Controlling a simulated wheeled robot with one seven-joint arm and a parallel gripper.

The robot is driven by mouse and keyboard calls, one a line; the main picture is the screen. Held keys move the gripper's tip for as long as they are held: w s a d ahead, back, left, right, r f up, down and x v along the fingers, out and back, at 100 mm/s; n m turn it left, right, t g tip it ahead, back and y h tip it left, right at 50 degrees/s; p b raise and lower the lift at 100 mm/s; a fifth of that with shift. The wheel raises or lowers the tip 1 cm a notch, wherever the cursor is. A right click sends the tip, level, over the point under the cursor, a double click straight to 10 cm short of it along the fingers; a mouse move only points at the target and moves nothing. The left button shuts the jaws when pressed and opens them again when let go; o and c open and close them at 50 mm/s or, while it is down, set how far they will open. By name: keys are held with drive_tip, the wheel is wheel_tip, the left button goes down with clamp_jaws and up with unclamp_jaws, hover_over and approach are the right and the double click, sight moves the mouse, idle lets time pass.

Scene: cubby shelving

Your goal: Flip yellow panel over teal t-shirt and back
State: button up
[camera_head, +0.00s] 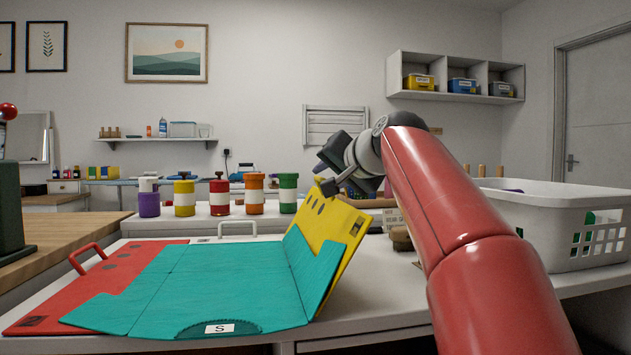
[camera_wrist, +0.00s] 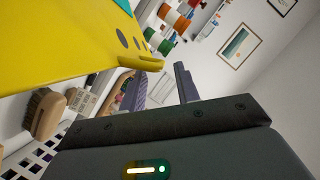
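The teal t-shirt (camera_head: 225,275) lies spread on the folding board, with an "S" label at its collar. Its right part rests on the yellow panel (camera_head: 338,243), which is tilted up steeply at the board's right side. The red panel (camera_head: 60,290) lies flat at the left. My gripper (camera_head: 328,187) is at the yellow panel's raised upper edge. In the wrist view, the yellow panel (camera_wrist: 60,50) fills the upper left, and my gripper's two fingers (camera_wrist: 162,80) stand apart with a gap. The panel's edge is close to the left finger; whether they touch is unclear.
A white basket (camera_head: 570,225) stands right of my arm. Several paint-like jars (camera_head: 185,197) stand behind the board. A wooden brush (camera_head: 401,238) lies right of the yellow panel and also shows in the wrist view (camera_wrist: 45,113). A white handle (camera_head: 238,224) rises at the board's back.

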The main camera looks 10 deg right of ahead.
sight(320, 179)
drive_tip(key=shift+x, duration=2.2)
drive_tip(key=shift+c, duration=0.4)
clamp_jaws()
